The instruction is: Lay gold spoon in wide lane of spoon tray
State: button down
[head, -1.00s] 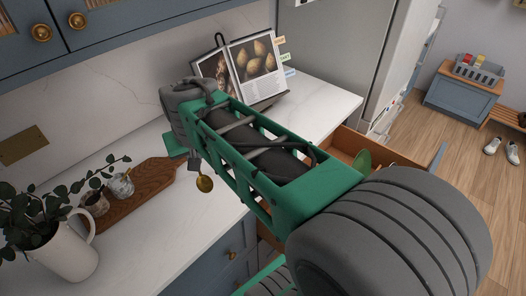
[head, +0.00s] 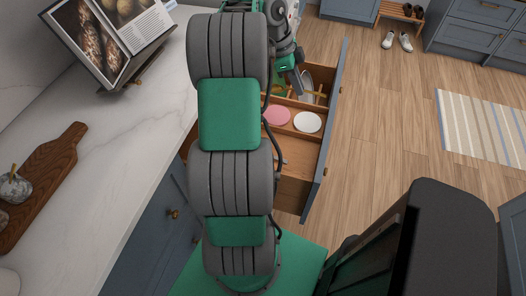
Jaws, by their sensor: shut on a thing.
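My gripper (head: 298,88) is over the far part of an open wooden drawer (head: 292,188), pointing down and shut on the gold spoon (head: 317,94). Only a short gold length of the spoon shows, just right of the fingertips. Its bowl and the rest are too small or hidden to make out. I cannot tell whether the spoon touches anything below. The spoon tray and its lanes cannot be clearly told apart in the far part of the drawer, partly hidden by my arm.
A pink disc (head: 276,116) and a white disc (head: 307,122) lie in the drawer's middle section. The near section looks empty. A marble counter (head: 112,185) with a wooden board (head: 45,185) and a book stand (head: 108,38) is at left.

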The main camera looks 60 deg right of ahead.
jog(key=shift+s+d+f+m, duration=0.1)
jog(key=shift+s+f+m, duration=0.15)
jog(key=shift+s, duration=0.25)
jog(key=shift+s+d+f+m, duration=0.15)
jog(key=shift+s+m, duration=0.1)
jog(key=shift+s, duration=0.25)
jog(key=shift+y, duration=0.3)
jog(key=w+a+f, duration=0.2)
jog(key=a+f, duration=0.1)
jog(key=a, duration=0.1)
jog(key=w+a+f, duration=0.2)
jog(key=a+f, duration=0.2)
jog(key=w+a+f, duration=0.3)
jog(key=a, duration=0.1)
jog(key=shift+a+f, duration=0.15)
jog(key=shift+f, duration=1.35)
jog(key=shift+f, duration=0.25)
jog(key=c, duration=1.6)
grip_release()
jog(key=shift+r, duration=0.1)
jog(key=shift+o, duration=0.2)
